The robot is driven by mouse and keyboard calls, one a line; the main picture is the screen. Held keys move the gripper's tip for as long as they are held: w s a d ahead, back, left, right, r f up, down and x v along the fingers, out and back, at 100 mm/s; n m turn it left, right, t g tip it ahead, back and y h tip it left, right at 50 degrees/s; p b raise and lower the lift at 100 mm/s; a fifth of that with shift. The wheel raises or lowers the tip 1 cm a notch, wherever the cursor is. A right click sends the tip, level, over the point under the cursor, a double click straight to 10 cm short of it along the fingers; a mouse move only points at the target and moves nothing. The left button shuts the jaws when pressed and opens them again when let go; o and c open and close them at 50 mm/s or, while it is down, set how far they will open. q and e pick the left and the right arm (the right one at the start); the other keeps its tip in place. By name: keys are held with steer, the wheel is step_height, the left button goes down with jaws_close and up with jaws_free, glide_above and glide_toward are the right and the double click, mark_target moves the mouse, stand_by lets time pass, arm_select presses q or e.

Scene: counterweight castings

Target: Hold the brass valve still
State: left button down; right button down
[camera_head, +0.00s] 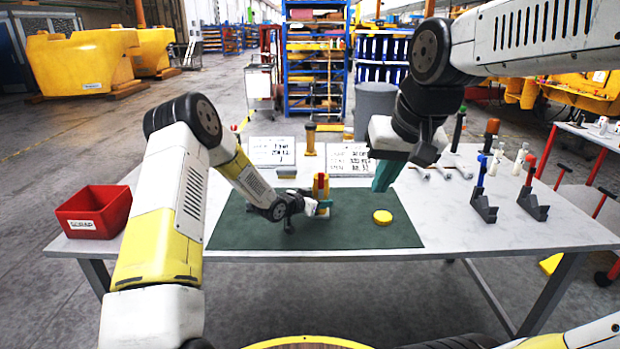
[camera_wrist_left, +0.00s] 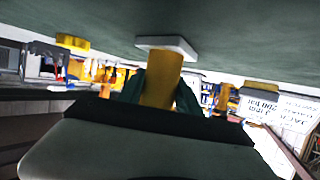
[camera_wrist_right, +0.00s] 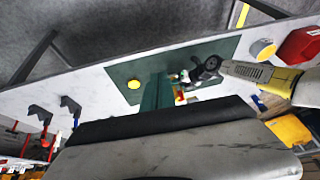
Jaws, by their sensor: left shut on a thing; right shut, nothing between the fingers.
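In the left wrist view the valve's round body (camera_wrist_left: 162,80) sits between the teal fingers, with a pale square base (camera_wrist_left: 168,43) against the mat. My right gripper (camera_head: 384,176) points down, shut and empty, above the mat to the right of the valve. In the right wrist view its closed teal fingers (camera_wrist_right: 157,92) partly cover the area around the valve.
A yellow disc (camera_head: 382,217) lies on the mat to the right. A red scrap bin (camera_head: 95,212) stands at the table's left. Two written signs (camera_head: 271,151) and a brass-coloured post (camera_head: 310,139) are at the back. Dark stands (camera_head: 484,208) holding tools are at the right.

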steer(key=w+a+f+h, duration=0.1)
steer(key=w+a+h, duration=0.15)
steer(key=w, duration=0.55)
steer(key=w+a+f+m+g+h, duration=0.1)
steer(key=w+a, duration=0.3)
steer(key=w, duration=0.4)
steer(key=w+a+f+h, duration=0.2)
steer(key=w+a, duration=0.2)
steer(key=w, duration=0.3)
steer(key=m+h, duration=0.1)
steer(key=h, duration=0.1)
glide_toward(318, 183)
step_height(318, 183, up, 3)
steer(key=a, duration=0.3)
steer(key=shift+s+d, duration=0.25)
steer(key=shift+s, duration=0.05)
steer(key=x, duration=1)
steer(key=shift+w+r, duration=0.1)
steer(key=shift+d+y, duration=0.25)
steer(key=shift+y, duration=0.2)
